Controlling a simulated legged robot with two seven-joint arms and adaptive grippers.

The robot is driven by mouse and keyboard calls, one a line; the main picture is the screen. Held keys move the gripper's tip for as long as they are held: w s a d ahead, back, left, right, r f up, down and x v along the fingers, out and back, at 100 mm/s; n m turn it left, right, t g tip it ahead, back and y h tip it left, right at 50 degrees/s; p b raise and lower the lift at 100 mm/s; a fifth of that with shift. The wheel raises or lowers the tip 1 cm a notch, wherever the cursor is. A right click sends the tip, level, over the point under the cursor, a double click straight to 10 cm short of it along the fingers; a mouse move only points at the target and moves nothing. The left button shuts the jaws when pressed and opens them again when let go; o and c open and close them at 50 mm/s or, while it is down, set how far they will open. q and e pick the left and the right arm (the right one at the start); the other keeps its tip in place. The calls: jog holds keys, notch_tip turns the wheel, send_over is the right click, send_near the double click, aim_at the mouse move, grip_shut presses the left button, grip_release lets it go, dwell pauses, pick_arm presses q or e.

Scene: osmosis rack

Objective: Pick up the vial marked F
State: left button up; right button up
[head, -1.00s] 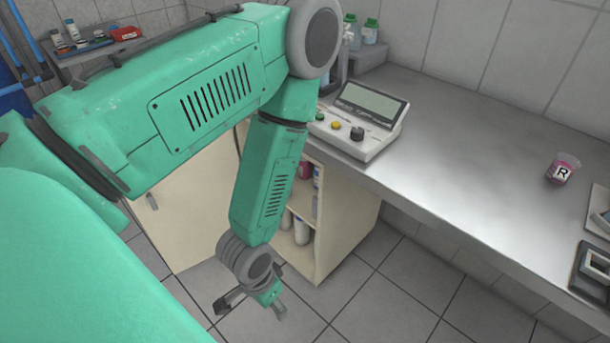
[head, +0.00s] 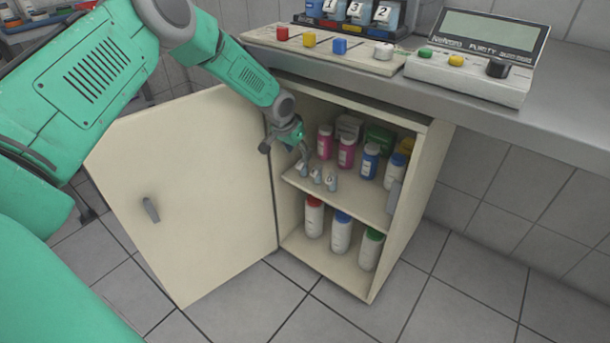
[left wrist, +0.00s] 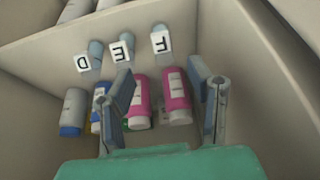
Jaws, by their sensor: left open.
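The vial marked F is the rightmost of three small labelled vials in the left wrist view (left wrist: 160,42), where the letters appear upside down. In the head view it seems to be the leftmost small vial (head: 302,168) on the cabinet's middle shelf. The vials marked E (left wrist: 122,48) and D (left wrist: 89,58) stand beside it. My left gripper (head: 303,150) is open at the cabinet opening, close to the vials. In the left wrist view its fingers (left wrist: 166,78) are spread, with vial F beyond the gap between them. My right gripper is not in view.
Pink bottles (head: 347,152) and a blue bottle (head: 369,161) stand behind the vials. White bottles (head: 341,232) with coloured caps stand on the shelf below. The cabinet door (head: 190,210) is open to the left. The metal worktop (head: 560,110) overhangs the cabinet.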

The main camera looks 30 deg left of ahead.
aim_at(299, 164)
pick_arm(q)
jog(key=f+b, duration=0.1)
jog(key=f, duration=0.1)
jog(key=w+a+f+b, duration=0.1)
jog(key=f, duration=0.1)
jog(key=f+b, duration=0.1)
jog(key=f, duration=0.1)
jog(key=shift+w+a+f, duration=0.15)
jog(key=shift+w+f, duration=0.15)
jog(key=shift+w, duration=0.05)
jog(key=shift+w+f+b, duration=0.1)
jog(key=shift+f+b, duration=0.05)
jog(key=shift+b, duration=0.15)
jog(key=shift+d+r, duration=0.35)
jog(key=shift+d, duration=0.4)
jog(key=shift+c, duration=0.9)
jog(key=c, duration=0.6)
jog(key=shift+c, duration=1)
jog(key=shift+a+f, duration=0.15)
jog(key=shift+a, duration=0.25)
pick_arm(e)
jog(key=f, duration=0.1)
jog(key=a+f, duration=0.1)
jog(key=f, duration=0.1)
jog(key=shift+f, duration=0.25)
